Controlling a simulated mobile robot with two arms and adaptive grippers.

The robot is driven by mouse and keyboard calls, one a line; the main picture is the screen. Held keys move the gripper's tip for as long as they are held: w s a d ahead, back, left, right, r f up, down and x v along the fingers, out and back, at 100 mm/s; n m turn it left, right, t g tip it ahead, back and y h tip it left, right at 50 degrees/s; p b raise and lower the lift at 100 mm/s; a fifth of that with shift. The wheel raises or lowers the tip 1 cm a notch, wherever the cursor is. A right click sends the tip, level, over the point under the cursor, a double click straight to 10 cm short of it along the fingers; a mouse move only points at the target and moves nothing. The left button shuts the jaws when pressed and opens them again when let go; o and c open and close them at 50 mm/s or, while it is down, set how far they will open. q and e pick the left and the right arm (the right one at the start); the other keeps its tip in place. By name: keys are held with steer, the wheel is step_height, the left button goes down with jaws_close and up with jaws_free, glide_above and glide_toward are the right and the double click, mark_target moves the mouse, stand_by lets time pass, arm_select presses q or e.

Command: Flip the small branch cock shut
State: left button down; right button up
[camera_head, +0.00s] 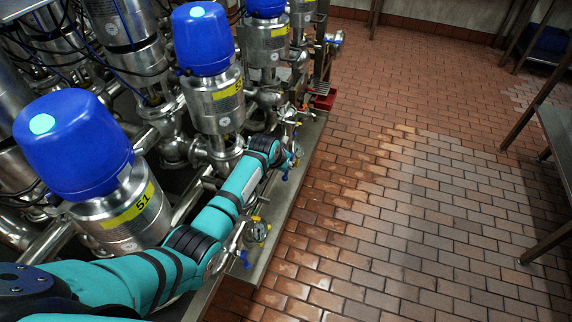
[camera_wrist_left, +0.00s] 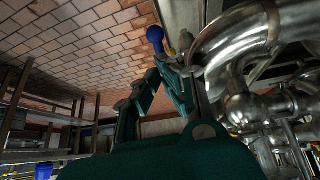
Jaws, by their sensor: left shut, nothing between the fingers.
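In the left wrist view, a small cock's blue lever end (camera_wrist_left: 155,36) shows just past the fingertips, with a small yellow part (camera_wrist_left: 171,52) next to it. My left gripper (camera_wrist_left: 163,68) is shut and empty, close to this lever; whether it touches cannot be told. In the head view, my left arm reaches along the valve row, and its far end hides most of the gripper. A small blue lever (camera_head: 285,175) shows just below that end. Another blue lever (camera_head: 245,259) hangs nearer, beside a small gauge-like fitting (camera_head: 257,231). My right gripper is out of view.
Big steel valves with blue caps (camera_head: 72,145) and yellow number labels stand left of the arm. Curved steel pipes (camera_wrist_left: 235,45) crowd the right of the wrist view. The tiled floor (camera_head: 400,190) is open on the right, with metal tables (camera_head: 556,130) at its edge.

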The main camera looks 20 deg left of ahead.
mark_target(285, 176)
arm_select(q)
step_height(285, 176, up, 8)
stand_by(0.4)
